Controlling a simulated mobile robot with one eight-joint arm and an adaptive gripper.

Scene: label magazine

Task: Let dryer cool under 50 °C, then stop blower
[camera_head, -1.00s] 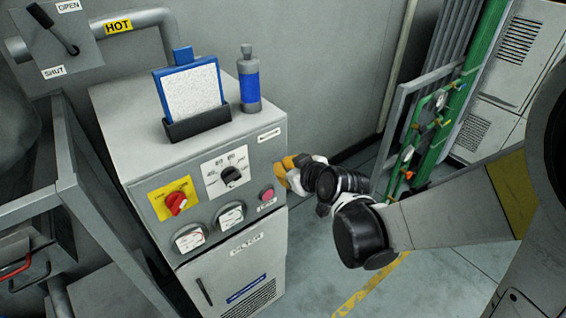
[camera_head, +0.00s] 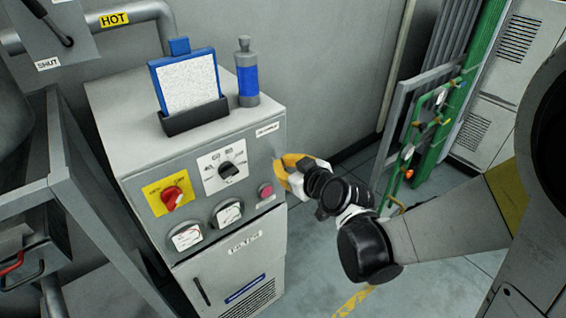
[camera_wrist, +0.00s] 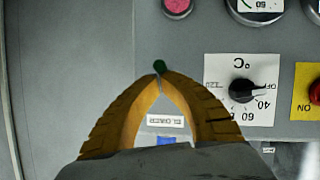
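The grey dryer cabinet (camera_head: 130,165) stands left of my gripper (camera_head: 287,172). Its front has a red rotary switch (camera_head: 172,196) on a yellow plate, a black temperature knob (camera_head: 229,170) on a white °C plate, a pinkish-red button (camera_head: 266,191) and two gauges (camera_head: 187,237) (camera_head: 228,211); their readings are too small to tell. In the wrist view, my yellow fingers (camera_wrist: 158,74) meet at their tips, just at a small green button (camera_wrist: 159,66) between the red button (camera_wrist: 177,6) and an upside-down BLOWER label (camera_wrist: 165,121). I cannot tell whether they touch the green button.
A blue-framed pad (camera_head: 188,86) in a dark holder and a blue-and-grey bottle (camera_head: 247,75) stand on the cabinet. A pipe marked HOT (camera_head: 114,19) runs behind it. A green frame (camera_head: 420,135) stands to the right. Open floor lies right of the cabinet.

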